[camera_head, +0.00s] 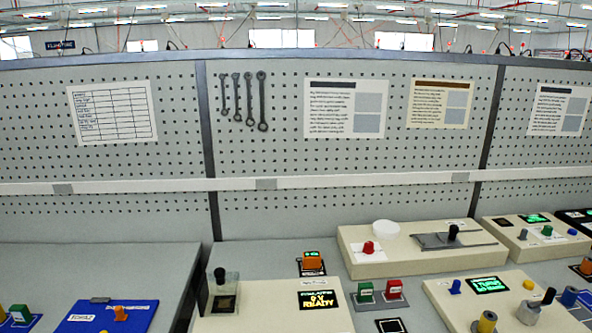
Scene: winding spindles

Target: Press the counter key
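I cannot read a label that marks the counter key. Candidates are an orange block key (312,262) with a small green display above it at the middle of the bench, and a green key (365,292) and a red key (393,288) to its right. A cream box (270,320) at the front has a lit display (320,299) that reads "READY". A cream box (505,312) at the right front has a green-lit display (487,285) and several knobs. Neither of my grippers shows in this view.
A cream box (400,262) with a red knob (368,247) and grey plate stands behind. A blue box (85,318) with an orange knob (120,313) is at the left. A pegboard wall (290,80) with wrenches and papers closes the back.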

